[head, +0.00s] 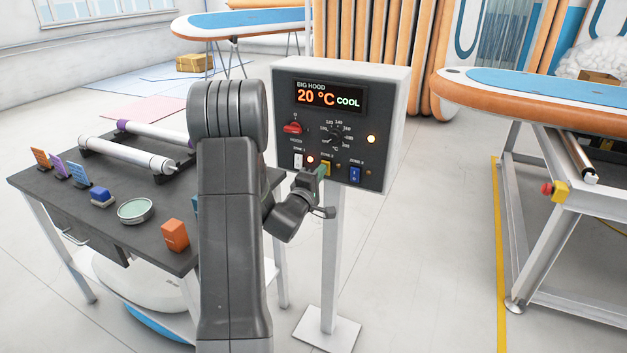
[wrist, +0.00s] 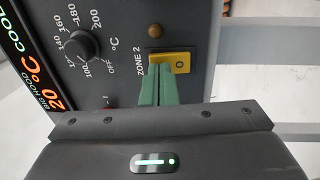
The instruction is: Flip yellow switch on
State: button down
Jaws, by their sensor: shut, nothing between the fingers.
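The yellow switch (wrist: 181,63) sits on the dark control panel beside the label "ZONE 2", with an "O" mark on its visible part. A brown, unlit lamp (wrist: 155,31) is beside it. In the head view the yellow switch (head: 328,168) is partly hidden by my gripper. My gripper (wrist: 158,68) has its green fingers closed together, with their tips at the yellow switch and covering part of it. I cannot tell whether they touch it. The gripper also shows in the head view (head: 321,172), in front of the panel's lower edge. Nothing is held.
The panel (head: 385,100) reads "20 °C COOL" and stands on a white post. A dark table (head: 110,185) with rollers stands left.

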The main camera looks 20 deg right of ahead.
jog(key=shift+w+d, duration=0.2)
jog(key=shift+d, duration=0.05)
jog(key=shift+r, duration=0.1)
jog(key=shift+w+d+r+p, duration=0.15)
jog(key=shift+r+p, duration=0.3)
jog(key=shift+p, duration=0.65)
jog(key=shift+g+y+p, duration=0.4)
jog(key=shift+y, duration=0.1)
jog(key=shift+f+b, duration=0.15)
jog(key=shift+b, duration=0.15)
